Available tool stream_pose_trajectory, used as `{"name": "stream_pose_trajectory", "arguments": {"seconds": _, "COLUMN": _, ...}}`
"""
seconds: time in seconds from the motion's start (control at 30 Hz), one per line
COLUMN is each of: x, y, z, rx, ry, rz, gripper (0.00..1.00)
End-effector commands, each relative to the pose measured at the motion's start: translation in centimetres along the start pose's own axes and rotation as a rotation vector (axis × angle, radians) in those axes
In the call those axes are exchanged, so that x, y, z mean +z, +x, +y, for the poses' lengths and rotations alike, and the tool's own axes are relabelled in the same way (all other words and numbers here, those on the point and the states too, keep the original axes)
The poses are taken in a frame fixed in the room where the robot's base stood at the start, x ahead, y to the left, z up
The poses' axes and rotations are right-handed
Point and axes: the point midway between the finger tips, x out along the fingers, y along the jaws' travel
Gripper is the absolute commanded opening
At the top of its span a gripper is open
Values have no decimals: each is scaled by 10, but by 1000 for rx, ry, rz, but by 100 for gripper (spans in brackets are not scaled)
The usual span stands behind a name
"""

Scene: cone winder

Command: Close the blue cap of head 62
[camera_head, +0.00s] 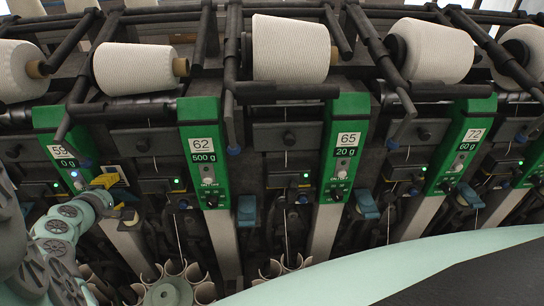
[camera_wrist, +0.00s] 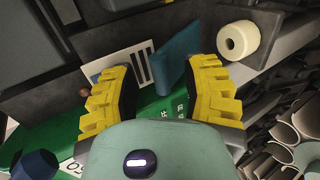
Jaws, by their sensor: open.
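Head 62's green panel (camera_head: 203,150) shows "62" and "500 g" in the head view. A blue cap (camera_head: 246,210) hangs beside its lower right end, tilted slightly. My gripper (camera_head: 112,186) is left of that panel, close to head 59's panel (camera_head: 62,150), with yellow fingers. In the wrist view my gripper (camera_wrist: 162,90) is open, its fingers apart. An upright blue flap (camera_wrist: 180,55) shows between and beyond them, nearer the right finger; I cannot tell whether they touch. I cannot tell from the wrist view which head that flap belongs to.
Panels 65 (camera_head: 345,145) and 72 (camera_head: 463,145) stand to the right, each with a blue cap nearby. White yarn cones (camera_head: 290,48) sit above, among dark bars. Empty tubes (camera_head: 172,287) fill holders below.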

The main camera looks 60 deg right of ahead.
Motion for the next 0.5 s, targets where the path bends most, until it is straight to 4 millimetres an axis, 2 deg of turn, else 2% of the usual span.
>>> {"name": "stream_pose_trajectory", "arguments": {"seconds": 0.27, "x": 2, "y": 2, "z": 0, "rx": -1, "ry": 2, "rz": -4, "gripper": 46}}
{"name": "stream_pose_trajectory", "arguments": {"seconds": 0.3, "x": 2, "y": 2, "z": 0, "rx": -1, "ry": 2, "rz": -4, "gripper": 50}}
{"name": "stream_pose_trajectory", "arguments": {"seconds": 0.5, "x": 2, "y": 2, "z": 0, "rx": -2, "ry": 1, "rz": -3, "gripper": 30}}
